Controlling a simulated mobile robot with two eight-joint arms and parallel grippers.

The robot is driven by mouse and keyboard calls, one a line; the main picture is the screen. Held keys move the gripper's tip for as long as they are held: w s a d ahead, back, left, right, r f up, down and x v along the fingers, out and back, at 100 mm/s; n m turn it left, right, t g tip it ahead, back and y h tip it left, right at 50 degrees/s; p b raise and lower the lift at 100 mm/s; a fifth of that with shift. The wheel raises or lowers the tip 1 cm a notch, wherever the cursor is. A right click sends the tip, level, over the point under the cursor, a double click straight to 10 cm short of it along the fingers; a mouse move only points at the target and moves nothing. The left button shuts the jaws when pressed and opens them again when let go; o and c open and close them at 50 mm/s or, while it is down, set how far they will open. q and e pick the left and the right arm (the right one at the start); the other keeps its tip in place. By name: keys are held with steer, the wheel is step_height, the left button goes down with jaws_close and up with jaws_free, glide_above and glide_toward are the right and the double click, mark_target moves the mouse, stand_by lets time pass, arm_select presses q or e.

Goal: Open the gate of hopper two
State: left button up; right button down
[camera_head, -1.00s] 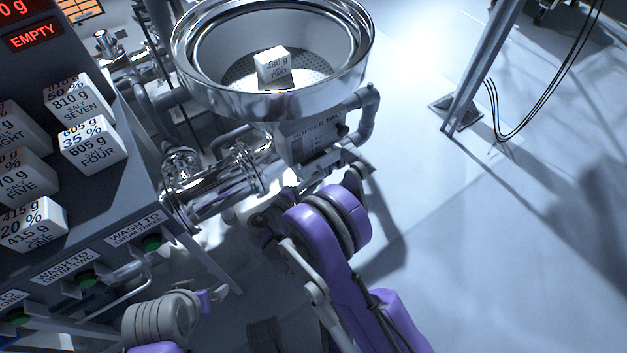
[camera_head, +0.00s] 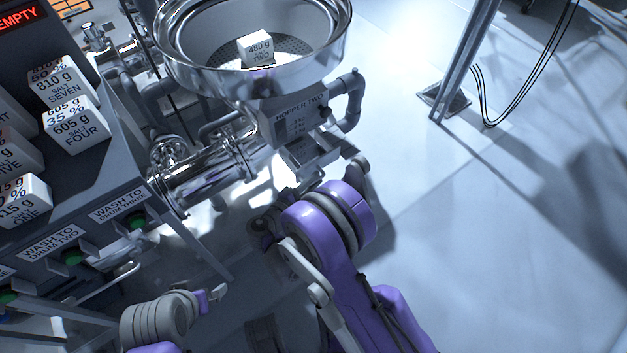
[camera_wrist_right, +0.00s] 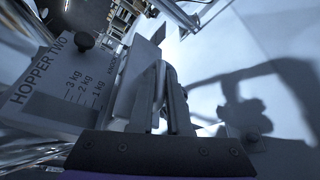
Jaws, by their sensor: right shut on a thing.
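Below the plate a grey gate slide (camera_head: 312,160) sticks out toward my right arm. My right gripper (camera_head: 325,177) is at the slide's outer end, partly hidden behind my purple wrist. In the wrist view its fingers (camera_wrist_right: 167,100) are closed together at the slide beside the label. My left gripper (camera_head: 218,292) shows only in part at lower left.
A dark bench with white salt blocks (camera_head: 75,125) and green wash buttons (camera_head: 72,257) stands on the left. A steel pipe (camera_head: 205,170) runs between bench and hopper. A metal post (camera_head: 470,55) and hanging cables stand at upper right. The floor right of my arm is clear.

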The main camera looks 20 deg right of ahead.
steer(key=shift+a, duration=0.1)
steer(key=c, duration=0.9)
jaws_free()
steer(key=shift+w, duration=0.15)
steer(key=p+v, duration=0.1)
steer(key=v, duration=0.9)
steer(key=shift+s+a+r, duration=0.15)
steer(key=shift+s+a, duration=0.15)
